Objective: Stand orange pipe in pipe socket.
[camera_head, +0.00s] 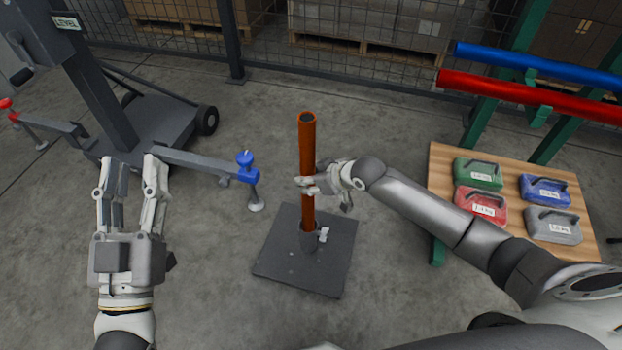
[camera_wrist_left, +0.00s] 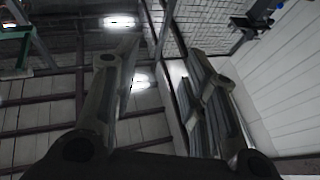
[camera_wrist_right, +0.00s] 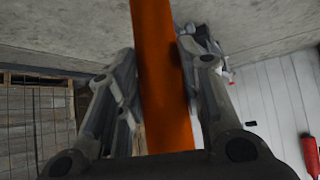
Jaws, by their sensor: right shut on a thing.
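The orange pipe (camera_head: 307,150) stands upright in the head view, with its lower end at the dark pipe socket (camera_head: 309,241) on a square base plate (camera_head: 279,262). The socket's collar hides the pipe's bottom end, so how deep it sits cannot be told. My right gripper (camera_head: 308,183) is shut on the pipe at mid-height. In the right wrist view the pipe (camera_wrist_right: 160,75) runs between the fingers. My left gripper (camera_head: 133,165) is open and empty at the left, well apart from the pipe.
A wheeled stand (camera_head: 150,130) with a blue-knobbed leg (camera_head: 247,172) is at the left. A wooden board (camera_head: 440,172) with several coloured weights is at the right. Blue (camera_head: 520,62) and red (camera_head: 520,95) pipes lie on a green rack.

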